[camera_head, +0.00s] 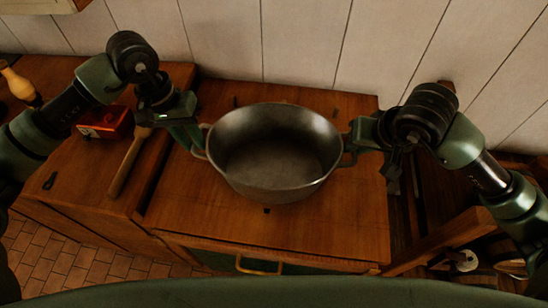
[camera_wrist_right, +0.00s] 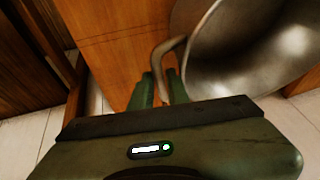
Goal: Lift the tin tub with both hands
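The tin tub (camera_head: 276,185) is a wide, dark grey metal vessel with a loop handle on each side. It is upright and empty over the wooden counter; I cannot tell whether its base touches the wood. My left gripper (camera_head: 194,142) is at the tub's left handle, but its fingertips are too small and dark to show whether they are shut. My right gripper (camera_head: 350,146) is at the right handle. In the right wrist view, the fingers (camera_wrist_right: 161,90) are on both sides of the handle, close against it, with the tub (camera_wrist_right: 230,50) beyond.
The wooden counter (camera_head: 200,215) has clear room around the tub. A rolling pin (camera_head: 129,163) and a red box (camera_head: 105,122) lie on the left counter. A plank wall (camera_head: 300,45) stands close behind.

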